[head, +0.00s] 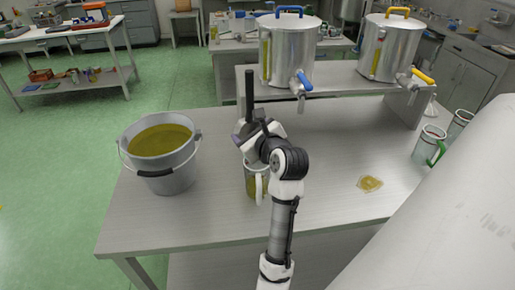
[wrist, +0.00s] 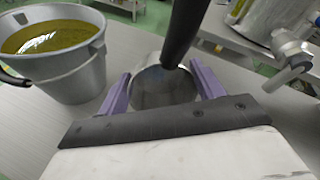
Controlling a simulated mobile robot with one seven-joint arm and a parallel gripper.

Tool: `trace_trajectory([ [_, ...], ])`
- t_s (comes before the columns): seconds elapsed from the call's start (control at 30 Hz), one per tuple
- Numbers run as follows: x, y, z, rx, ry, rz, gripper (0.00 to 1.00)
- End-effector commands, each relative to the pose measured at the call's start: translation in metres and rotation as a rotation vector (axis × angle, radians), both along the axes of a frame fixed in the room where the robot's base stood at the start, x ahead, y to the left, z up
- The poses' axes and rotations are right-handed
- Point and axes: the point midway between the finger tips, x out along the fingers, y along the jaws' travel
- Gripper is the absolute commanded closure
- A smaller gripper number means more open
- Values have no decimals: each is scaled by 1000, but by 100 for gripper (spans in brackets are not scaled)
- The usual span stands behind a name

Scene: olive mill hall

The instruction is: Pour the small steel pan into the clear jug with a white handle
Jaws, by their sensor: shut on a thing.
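The small steel pan (wrist: 160,88) sits between the purple fingers of my gripper (wrist: 165,82) in the wrist view. Its black handle (wrist: 184,30) rises past them. In the head view the handle (head: 249,92) stands nearly upright, and my gripper (head: 252,130) hides most of the pan. The clear jug with a white handle (head: 250,187) stands on the table just below my gripper, with yellow-green liquid inside. My wrist and forearm partly cover its rim, and I cannot tell whether the pan touches it. No falling stream is visible.
A grey bucket (head: 170,182) of yellow-green oil stands left of the jug. Two steel tanks (head: 290,50) with taps stand on a raised shelf behind. An oil puddle (head: 370,183) lies to the right, before a green-handled jug (head: 427,147). The table between is clear.

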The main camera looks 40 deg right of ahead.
Motion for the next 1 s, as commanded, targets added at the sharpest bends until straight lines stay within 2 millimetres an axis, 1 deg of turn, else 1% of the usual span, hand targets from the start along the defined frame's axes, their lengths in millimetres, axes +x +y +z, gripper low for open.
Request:
trace_trajectory([
  [0.07,0,-1,-5,4,7,-2,61],
  [0.17,2,-1,-3,6,19,-1,61],
  [0.37,6,-1,-4,19,104,0,61],
  [0.7,10,-1,-6,63,345,0,61],
  [0.93,12,-2,8,91,494,0,61],
  [1.0,15,-2,6,104,561,1,61],
])
